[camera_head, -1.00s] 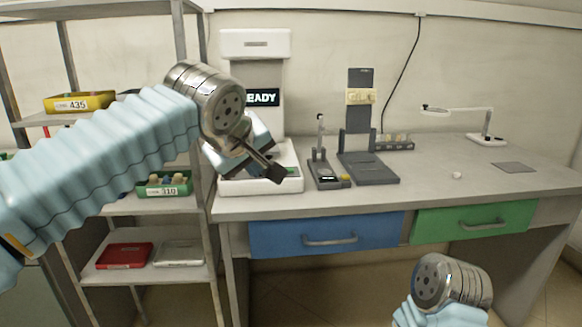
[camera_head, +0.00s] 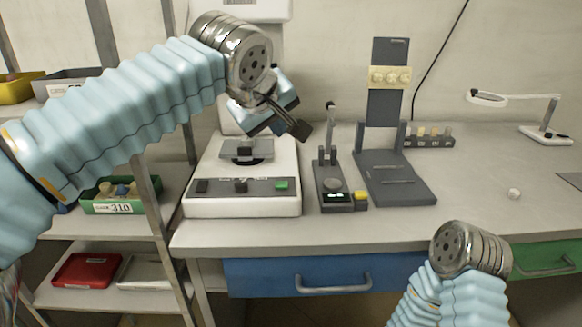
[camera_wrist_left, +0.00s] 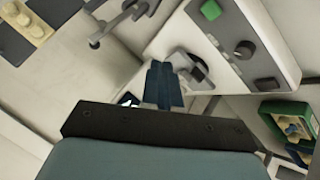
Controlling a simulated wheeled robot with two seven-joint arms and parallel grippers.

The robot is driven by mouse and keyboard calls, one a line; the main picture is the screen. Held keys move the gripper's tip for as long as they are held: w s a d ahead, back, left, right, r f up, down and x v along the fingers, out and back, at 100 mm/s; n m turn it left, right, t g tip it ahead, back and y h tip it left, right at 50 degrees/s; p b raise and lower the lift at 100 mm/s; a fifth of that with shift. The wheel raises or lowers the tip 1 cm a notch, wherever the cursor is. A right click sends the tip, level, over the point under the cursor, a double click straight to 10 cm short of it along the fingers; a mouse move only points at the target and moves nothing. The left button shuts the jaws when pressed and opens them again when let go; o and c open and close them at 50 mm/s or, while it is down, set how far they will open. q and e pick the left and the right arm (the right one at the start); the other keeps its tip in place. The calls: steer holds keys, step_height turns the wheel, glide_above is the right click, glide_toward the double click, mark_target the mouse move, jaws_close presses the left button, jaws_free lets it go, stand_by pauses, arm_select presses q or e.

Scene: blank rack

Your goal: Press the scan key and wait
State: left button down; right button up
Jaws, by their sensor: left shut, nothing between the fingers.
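A white scanner (camera_head: 240,207) stands at the left of the bench, with a dark stage (camera_head: 247,150) and a front strip of controls. A green key (camera_head: 281,185), likely the scan key, is at the strip's right end, beside dark knobs. The key also shows in the left wrist view (camera_wrist_left: 210,9). My left gripper (camera_head: 299,128) is shut and empty, above and behind the key in the head view, apart from it. In the left wrist view its fingers (camera_wrist_left: 162,85) are together. My arm hides the scanner's display. Of my right arm only the wrist shows; its gripper is out of sight.
A small device with a yellow button (camera_head: 361,200) and a dark stand (camera_head: 397,183) are right of the scanner. A lamp (camera_head: 520,100) stands far right. A shelf with a green bin (camera_head: 122,196) is at left. The right bench top is mostly clear.

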arm_select(q)
steer(key=shift+w, duration=0.1)
steer(key=shift+f, duration=0.15)
steer(key=b, duration=0.6)
glide_above(279, 186)
step_height(279, 186, down, 7)
steer(key=shift+f, duration=0.1)
steer(key=shift+f+b, duration=0.5)
steer(key=shift+f, duration=0.15)
stand_by(1.3)
steer(key=shift+f+b, duration=0.35)
steer(key=shift+f, duration=0.05)
